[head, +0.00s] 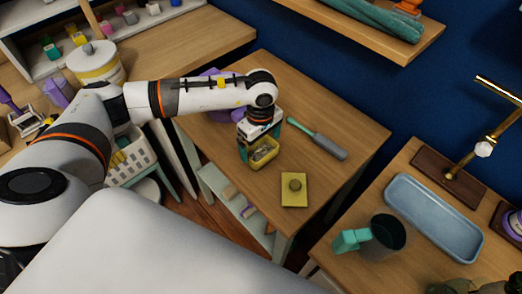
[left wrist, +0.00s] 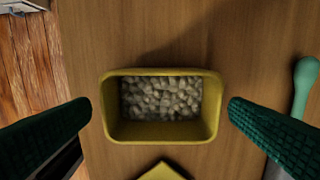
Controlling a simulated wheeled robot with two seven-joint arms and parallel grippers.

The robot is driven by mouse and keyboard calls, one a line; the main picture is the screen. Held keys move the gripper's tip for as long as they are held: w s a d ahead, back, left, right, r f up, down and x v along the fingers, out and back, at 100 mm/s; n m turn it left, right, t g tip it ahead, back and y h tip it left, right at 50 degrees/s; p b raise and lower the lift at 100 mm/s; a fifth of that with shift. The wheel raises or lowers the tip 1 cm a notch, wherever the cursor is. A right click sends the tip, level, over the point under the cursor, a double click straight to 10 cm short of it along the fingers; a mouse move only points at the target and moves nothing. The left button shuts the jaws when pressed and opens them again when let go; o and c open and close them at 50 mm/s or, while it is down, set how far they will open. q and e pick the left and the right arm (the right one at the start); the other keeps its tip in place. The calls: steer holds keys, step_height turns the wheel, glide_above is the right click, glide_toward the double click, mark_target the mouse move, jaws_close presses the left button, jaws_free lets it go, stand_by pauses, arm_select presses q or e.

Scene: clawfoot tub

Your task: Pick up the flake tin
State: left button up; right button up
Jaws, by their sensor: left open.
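The flake tin is a small yellow open box (left wrist: 160,132) with pale flakes inside; it stands upright on the wooden table. In the head view the tin (head: 265,157) is partly hidden by my left gripper (head: 259,148). My left gripper is open above it. In the left wrist view its dark green fingers (left wrist: 160,108) reach in on either side of the tin, with a gap at both short ends. A flat yellow lid with a round knob (head: 294,191) lies apart on the table. My right gripper is not in view.
A teal-handled grey tool (head: 318,140) lies right of the tin. Purple things (head: 213,82) sit behind my left forearm. A dark mug (head: 387,234) and a blue tray (head: 434,217) stand on the right-hand surface. The table's far right corner is clear.

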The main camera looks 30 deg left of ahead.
mark_target(261, 155)
arm_select(q)
steer(key=shift+f, duration=1.55)
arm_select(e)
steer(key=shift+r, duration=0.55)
arm_select(q)
steer(key=shift+d, duration=0.1)
steer(key=shift+c, duration=0.3)
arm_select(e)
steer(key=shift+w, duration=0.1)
arm_select(q)
steer(key=c, duration=0.8)
step_height(261, 155, up, 10)
steer(key=shift+r+b, duration=0.1)
steer(key=shift+b, duration=0.9)
steer(key=o, duration=0.5)
steer(key=c, duration=1.2)
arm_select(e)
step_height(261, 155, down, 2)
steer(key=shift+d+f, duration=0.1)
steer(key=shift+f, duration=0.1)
